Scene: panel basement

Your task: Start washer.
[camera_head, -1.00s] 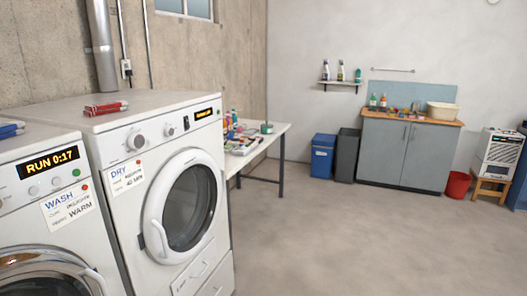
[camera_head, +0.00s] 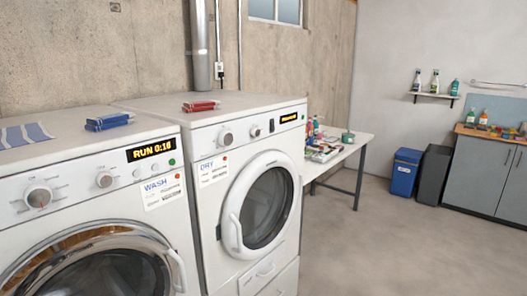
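The washer (camera_head: 100,205) stands at the left, a white front loader with a "WASH" card (camera_head: 163,190). Its display (camera_head: 151,150) reads "RUN 0:16". A green button (camera_head: 172,162) sits at the right of its panel, near a red dot. Its round glass door (camera_head: 105,265) appears shut and is cut off by the lower edge. A dial (camera_head: 38,196) and a smaller knob (camera_head: 104,180) are on the panel. The dryer (camera_head: 215,160) stands to its right with a "DRY" card and a shut door (camera_head: 266,207); its lit display is too small to read. Neither gripper is in view.
Blue folded cloths (camera_head: 109,121) and a striped cloth (camera_head: 24,134) lie on the washer; red ones (camera_head: 201,106) lie on the dryer. A cluttered table (camera_head: 350,142), blue bin (camera_head: 404,172) and grey cabinet (camera_head: 480,172) stand beyond. The floor (camera_head: 400,250) at right is clear.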

